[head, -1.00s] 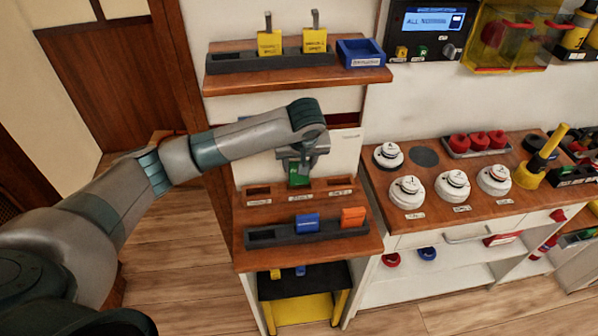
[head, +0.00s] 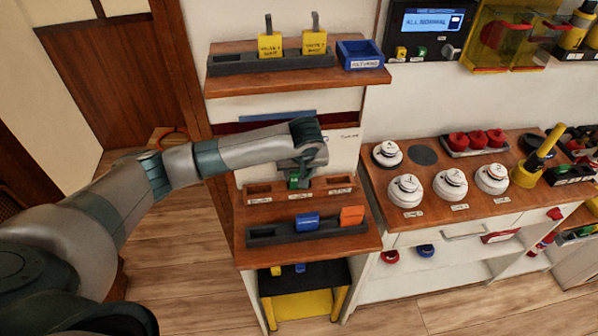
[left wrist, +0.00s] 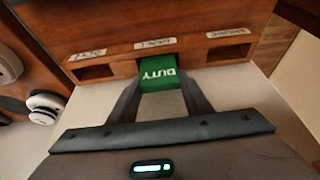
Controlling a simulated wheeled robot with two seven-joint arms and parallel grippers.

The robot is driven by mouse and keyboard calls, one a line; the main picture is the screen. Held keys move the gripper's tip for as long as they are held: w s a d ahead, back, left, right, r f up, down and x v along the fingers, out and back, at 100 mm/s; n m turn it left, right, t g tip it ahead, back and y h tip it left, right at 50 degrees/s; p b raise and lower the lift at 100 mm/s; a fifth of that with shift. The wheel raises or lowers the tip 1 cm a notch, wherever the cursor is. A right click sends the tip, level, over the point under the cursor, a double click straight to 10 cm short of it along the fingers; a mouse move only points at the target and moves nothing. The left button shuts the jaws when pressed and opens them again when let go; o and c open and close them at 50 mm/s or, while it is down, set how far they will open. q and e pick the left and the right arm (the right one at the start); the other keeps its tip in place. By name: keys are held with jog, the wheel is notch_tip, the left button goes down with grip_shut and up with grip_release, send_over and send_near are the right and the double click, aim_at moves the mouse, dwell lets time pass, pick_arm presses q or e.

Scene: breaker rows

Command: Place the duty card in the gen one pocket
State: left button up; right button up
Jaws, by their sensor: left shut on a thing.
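The green duty card (head: 294,183) is upright between the fingers of my left gripper (head: 298,174), which is shut on it. In the left wrist view, the card (left wrist: 163,73) reads DUTY between the fingertips (left wrist: 163,88). It is at the middle pocket of the wooden pocket strip (head: 260,200), covering that pocket's opening; I cannot tell how deep it sits. The middle label (left wrist: 156,43) is too blurred to read surely. The left and right pockets look empty. My right gripper is out of view.
In front of the strip, a dark rack (head: 272,237) holds a blue card (head: 307,221) and an orange card (head: 352,215). A shelf above (head: 222,88) carries yellow tags (head: 270,46) and a blue bin (head: 361,56). White detectors (head: 405,190) stand on the right counter.

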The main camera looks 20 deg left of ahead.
pick_arm(q)
jog(key=o, duration=1.1)
jog(key=shift+c, duration=0.2)
jog(key=shift+r, duration=0.1)
jog(key=shift+s+d+r, duration=0.1)
jog(key=shift+d+r, duration=0.05)
jog(key=shift+r, duration=0.3)
jog(key=b+v, duration=0.3)
jog(key=v, duration=0.8)
